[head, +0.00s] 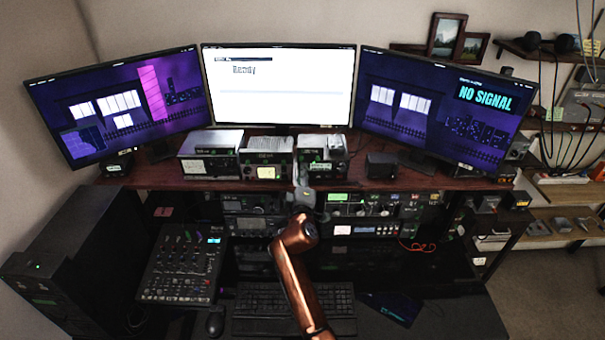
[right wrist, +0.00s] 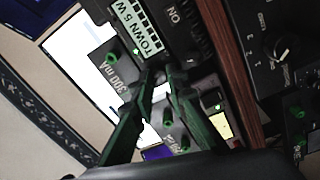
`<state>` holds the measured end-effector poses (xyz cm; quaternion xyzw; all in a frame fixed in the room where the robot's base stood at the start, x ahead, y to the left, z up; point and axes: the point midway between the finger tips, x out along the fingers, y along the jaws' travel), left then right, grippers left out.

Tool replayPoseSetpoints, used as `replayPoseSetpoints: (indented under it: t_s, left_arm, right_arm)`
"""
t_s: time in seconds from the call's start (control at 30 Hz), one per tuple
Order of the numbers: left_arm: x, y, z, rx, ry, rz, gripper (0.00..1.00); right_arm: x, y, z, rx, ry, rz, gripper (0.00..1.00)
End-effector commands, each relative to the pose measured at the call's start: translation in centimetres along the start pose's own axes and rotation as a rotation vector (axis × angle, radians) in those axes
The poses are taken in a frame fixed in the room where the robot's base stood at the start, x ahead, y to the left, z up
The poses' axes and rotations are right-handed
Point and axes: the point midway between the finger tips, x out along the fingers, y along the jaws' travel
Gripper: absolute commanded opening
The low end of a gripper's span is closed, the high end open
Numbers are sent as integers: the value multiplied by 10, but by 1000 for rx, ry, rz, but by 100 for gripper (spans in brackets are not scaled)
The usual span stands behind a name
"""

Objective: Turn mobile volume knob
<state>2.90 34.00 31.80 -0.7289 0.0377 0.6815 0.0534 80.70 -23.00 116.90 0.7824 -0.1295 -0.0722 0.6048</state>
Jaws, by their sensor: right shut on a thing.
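My right gripper (head: 303,172) reaches up to the front of the right-hand radio (head: 321,158) on the desk shelf. In the right wrist view, its two dark green fingers (right wrist: 162,78) converge at the radio's front, just below the lit display (right wrist: 140,27) reading "TOWN 5 W". The fingers are shut on a small knob there. The knob is mostly hidden between the fingertips, so its angle cannot be told. The left gripper is out of view.
Two more radios (head: 211,166) (head: 266,171) stand to the left on the wooden shelf (head: 372,185). Three monitors (head: 278,85) rise behind. Rack units (head: 361,204) sit below the shelf. A mixer (head: 181,266) and keyboard (head: 260,301) lie on the desk.

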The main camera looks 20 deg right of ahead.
Motion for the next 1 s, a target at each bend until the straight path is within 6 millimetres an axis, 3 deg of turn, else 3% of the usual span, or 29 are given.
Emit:
replayPoseSetpoints:
  t_s: [0.17,0.2,0.43,0.77,1.0]
  left_arm:
    - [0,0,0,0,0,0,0]
    - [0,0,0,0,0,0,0]
    - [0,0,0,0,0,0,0]
    - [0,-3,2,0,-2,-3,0]
    - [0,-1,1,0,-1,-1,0]
  right_arm:
    - [0,-3,0,0,-1,-5,0]
    - [0,-3,0,-1,-1,-5,15]
    - [0,-2,0,-1,-1,-3,31]
    - [-2,0,0,-1,0,0,32]
    - [-29,-2,1,0,-1,-2,32]
